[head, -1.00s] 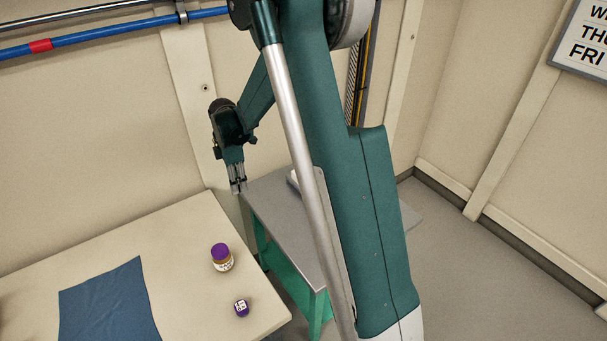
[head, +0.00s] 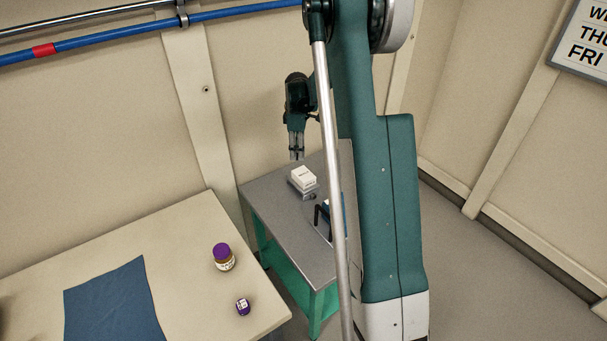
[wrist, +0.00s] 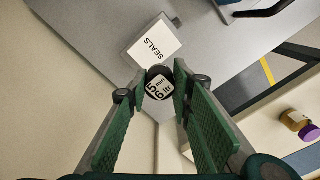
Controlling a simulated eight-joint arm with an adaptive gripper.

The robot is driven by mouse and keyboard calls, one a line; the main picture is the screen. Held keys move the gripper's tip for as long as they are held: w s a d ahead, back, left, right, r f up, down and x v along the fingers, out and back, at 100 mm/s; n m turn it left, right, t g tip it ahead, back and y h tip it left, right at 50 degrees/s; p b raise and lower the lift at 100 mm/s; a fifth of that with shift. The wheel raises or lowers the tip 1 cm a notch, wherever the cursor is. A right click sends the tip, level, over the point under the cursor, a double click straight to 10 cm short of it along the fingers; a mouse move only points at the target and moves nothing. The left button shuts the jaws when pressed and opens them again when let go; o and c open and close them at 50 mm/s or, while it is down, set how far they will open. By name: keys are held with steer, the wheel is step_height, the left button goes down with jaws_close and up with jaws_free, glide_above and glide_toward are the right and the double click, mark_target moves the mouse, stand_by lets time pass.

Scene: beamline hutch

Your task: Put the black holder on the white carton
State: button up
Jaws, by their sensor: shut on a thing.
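The white carton (head: 303,175), marked SEALS in the wrist view (wrist: 151,36), sits on the grey-topped bench. My gripper (head: 297,158) points down above the bench, just behind and above the carton in the head view. In the head view the holder cannot be made out.
A blue thing with a black handle (head: 318,212) stands on the grey bench (head: 275,217), partly behind my arm. A purple-lidded jar (head: 224,258), a small purple-sided item (head: 243,306) and a blue cloth (head: 115,305) are on the cream table. The wall rises behind the bench.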

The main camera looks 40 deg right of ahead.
steer(key=shift+s+d+m, duration=0.15)
steer(key=shift+d, duration=0.45)
steer(key=shift+s+d+m, duration=0.1)
steer(key=shift+d+m, duration=0.05)
steer(key=shift+d, duration=0.45)
glide_above(303, 174)
steer(key=shift+d+f, duration=0.1)
steer(key=shift+f, duration=3)
steer(key=shift+f, duration=1.85)
steer(key=shift+f+b, duration=0.2)
steer(key=shift+b, duration=0.1)
steer(key=o, duration=0.9)
steer(key=shift+r, duration=0.3)
